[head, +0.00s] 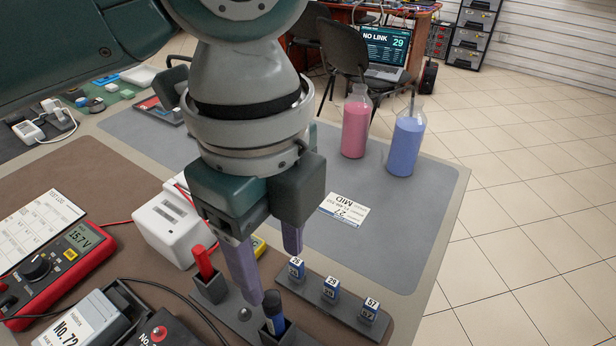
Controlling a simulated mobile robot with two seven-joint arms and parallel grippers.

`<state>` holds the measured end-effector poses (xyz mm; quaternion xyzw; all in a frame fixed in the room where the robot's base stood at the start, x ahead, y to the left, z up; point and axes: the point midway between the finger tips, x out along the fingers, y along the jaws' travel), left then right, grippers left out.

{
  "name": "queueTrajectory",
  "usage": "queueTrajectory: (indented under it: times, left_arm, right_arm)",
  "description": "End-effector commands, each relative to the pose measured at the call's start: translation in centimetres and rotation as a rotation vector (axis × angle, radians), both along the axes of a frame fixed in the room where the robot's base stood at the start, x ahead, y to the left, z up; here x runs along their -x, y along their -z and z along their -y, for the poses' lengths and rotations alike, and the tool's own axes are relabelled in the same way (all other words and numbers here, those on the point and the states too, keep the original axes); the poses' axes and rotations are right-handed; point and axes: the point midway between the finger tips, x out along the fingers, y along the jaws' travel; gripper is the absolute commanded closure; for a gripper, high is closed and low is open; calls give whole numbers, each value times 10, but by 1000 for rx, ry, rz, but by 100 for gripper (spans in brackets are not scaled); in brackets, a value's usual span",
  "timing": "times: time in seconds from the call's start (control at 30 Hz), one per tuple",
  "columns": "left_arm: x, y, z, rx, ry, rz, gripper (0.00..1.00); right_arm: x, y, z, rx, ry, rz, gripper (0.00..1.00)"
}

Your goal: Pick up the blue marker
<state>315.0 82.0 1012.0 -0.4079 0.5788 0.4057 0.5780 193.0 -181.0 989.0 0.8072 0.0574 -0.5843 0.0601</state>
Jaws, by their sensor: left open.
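The blue marker (272,307), with a dark upper end and a blue band lower down, stands upright in a dark square holder cup near the bottom of the head view. The holder hides its lower part. My left gripper (271,277) comes down from above with its two purple-grey fingers apart and nothing seen between them. One fingertip is just left of the marker's top in the picture; the other is farther back and to the right. I cannot tell whether the near finger touches the marker. My right gripper is not in view.
A red marker (203,262) stands in another cup to the left. Small numbered blue blocks (331,287) sit on a dark rail to the right. A white device (170,228) and a red multimeter (62,268) crowd the left. Pink (356,122) and blue (405,143) bottles stand behind on the grey mat.

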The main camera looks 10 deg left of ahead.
Motion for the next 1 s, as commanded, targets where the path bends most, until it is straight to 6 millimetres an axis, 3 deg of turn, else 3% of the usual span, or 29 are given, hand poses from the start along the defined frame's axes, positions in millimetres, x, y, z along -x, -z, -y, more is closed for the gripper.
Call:
queueTrajectory:
  times: [0.7,1.0]
  left_arm:
    - [1,94,-9,-6,3,-1,40]
    - [1,99,-9,-5,5,2,40]
  right_arm:
    - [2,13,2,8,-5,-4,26]
    - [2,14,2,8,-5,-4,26]
